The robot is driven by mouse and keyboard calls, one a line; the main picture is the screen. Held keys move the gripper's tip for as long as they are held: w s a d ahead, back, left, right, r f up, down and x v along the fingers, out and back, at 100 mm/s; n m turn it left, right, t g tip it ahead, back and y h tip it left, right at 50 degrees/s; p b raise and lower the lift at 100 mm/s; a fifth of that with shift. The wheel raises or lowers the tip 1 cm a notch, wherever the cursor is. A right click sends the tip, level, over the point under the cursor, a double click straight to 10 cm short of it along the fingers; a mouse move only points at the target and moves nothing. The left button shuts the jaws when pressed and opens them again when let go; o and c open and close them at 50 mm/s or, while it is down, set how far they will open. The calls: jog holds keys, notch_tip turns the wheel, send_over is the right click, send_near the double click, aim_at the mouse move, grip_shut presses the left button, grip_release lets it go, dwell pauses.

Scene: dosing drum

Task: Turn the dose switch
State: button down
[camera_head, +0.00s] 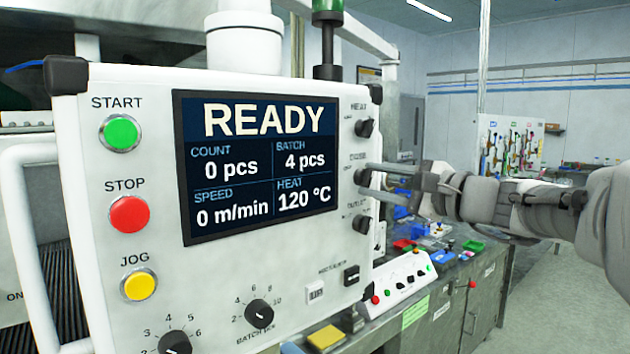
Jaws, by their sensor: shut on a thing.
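The dose switch (361,177) is the middle one of three dark rotary switches on the right edge of the white control panel (300,255). Its small label is hard to read at this angle. My gripper (372,181) reaches in from the right, one finger above the switch and one below, and is shut on it. The fingertips partly cover the switch, so which way its pointer faces cannot be told. The display (262,165) reads READY, count 0 pcs, batch 4 pcs, speed 0 m/min, heat 120 °C.
The heat switch (364,127) sits close above and another dark switch (361,224) close below my gripper. START, STOP and JOG buttons are at the panel's left; a batch knob (259,313) is below. A workbench with a small control box (400,285) stands behind right.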

jog(key=shift+m, duration=0.5)
jog(key=shift+c, duration=2.2)
grip_release()
jog(key=shift+s, duration=0.1)
jog(key=b+v, duration=0.2)
jog(key=v, duration=1.5)
jog(key=shift+b, duration=0.3)
